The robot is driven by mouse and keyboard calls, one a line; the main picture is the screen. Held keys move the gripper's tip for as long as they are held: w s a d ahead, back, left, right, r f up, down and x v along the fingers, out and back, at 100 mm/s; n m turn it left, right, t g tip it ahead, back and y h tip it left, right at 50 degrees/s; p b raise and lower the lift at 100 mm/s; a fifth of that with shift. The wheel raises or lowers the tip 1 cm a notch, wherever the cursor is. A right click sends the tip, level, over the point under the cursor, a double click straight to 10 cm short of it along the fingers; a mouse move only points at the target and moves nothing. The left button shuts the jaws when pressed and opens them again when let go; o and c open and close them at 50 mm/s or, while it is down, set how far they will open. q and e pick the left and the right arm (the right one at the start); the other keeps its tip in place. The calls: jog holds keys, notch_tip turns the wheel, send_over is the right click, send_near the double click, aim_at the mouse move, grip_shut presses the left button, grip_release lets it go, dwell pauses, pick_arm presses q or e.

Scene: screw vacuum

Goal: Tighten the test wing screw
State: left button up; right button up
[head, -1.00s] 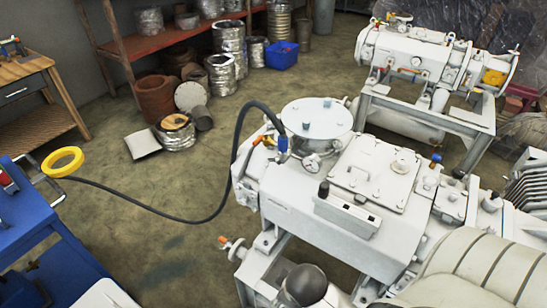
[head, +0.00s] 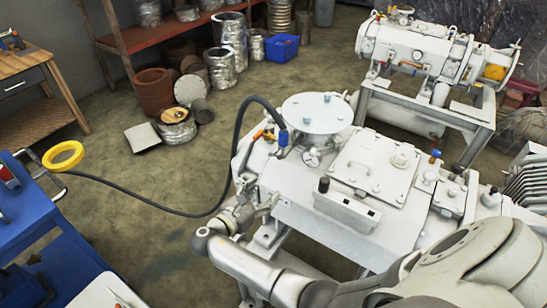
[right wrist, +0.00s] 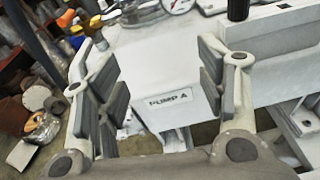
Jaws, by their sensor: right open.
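The white pump (head: 300,190) stands in the middle of the head view and bears a "PUMP A" label (right wrist: 170,99) in the right wrist view. I cannot single out the test wing screw for sure. A small orange handle (head: 258,135) sits beside the hose joint at the pump's back left, and an orange piece (right wrist: 66,18) shows at the upper left in the right wrist view. My right gripper (right wrist: 160,75) is open and empty, its pads facing the pump's labelled end. In the head view, my right gripper (head: 245,212) is at the pump's left end. My left gripper is out of view.
A black hose (head: 190,216) runs from the pump across the floor to the left. A blue cart (head: 35,225) with a yellow ring (head: 63,156) stands at left. A second pump (head: 420,55) stands behind. Floor between cart and pump is otherwise clear.

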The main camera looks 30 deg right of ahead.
aim_at(274, 157)
jog(key=w+r+n+t+h, duration=0.2)
jog(key=w+r+n, duration=0.1)
jog(key=w+r, duration=0.1)
jog(key=shift+g, duration=0.3)
jog(key=p+x, duration=0.1)
jog(key=x, duration=0.4)
jog(key=p+x, duration=0.1)
jog(key=x, duration=0.3)
jog(key=shift+s+d+f, duration=0.1)
jog(key=shift+d+f, duration=0.1)
jog(key=shift+d, duration=0.3)
grip_shut()
